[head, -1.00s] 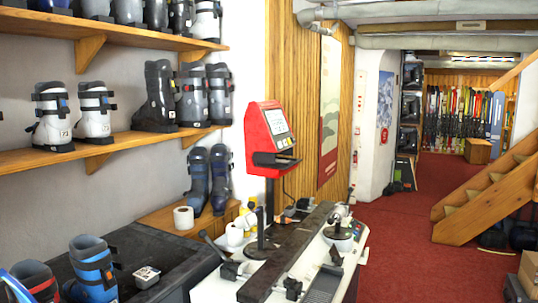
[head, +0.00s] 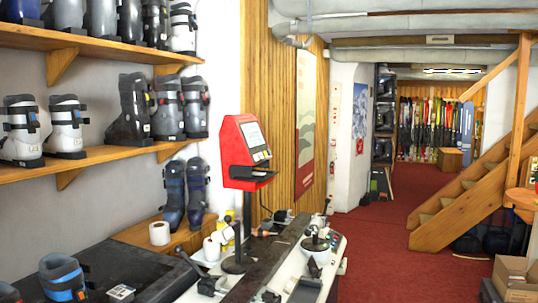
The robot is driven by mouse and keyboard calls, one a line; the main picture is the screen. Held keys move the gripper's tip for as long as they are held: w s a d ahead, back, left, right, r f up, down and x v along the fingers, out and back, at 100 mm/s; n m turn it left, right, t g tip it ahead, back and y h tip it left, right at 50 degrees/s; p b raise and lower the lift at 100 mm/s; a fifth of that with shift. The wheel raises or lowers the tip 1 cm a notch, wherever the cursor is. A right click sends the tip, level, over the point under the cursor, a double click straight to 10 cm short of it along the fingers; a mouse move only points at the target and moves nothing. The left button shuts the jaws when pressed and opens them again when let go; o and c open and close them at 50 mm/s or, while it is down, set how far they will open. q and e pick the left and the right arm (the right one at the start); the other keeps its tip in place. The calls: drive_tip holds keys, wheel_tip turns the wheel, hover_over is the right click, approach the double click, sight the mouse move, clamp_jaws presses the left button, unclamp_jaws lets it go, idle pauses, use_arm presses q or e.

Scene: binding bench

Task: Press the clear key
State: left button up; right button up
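A red machine (head: 245,152) with a light screen stands on a dark post over the bench. A row of small keys (head: 262,155) shows beside the screen on its front. I cannot tell which one is the clear key at this size. A dark shelf-like part (head: 248,172) sticks out below the keys. Neither of my grippers shows in the head view.
The white bench (head: 325,260) carries a long dark rail (head: 262,265) and several clamps and tools. A toilet roll (head: 160,233) stands on a wooden box to its left. Boots fill the left shelves.

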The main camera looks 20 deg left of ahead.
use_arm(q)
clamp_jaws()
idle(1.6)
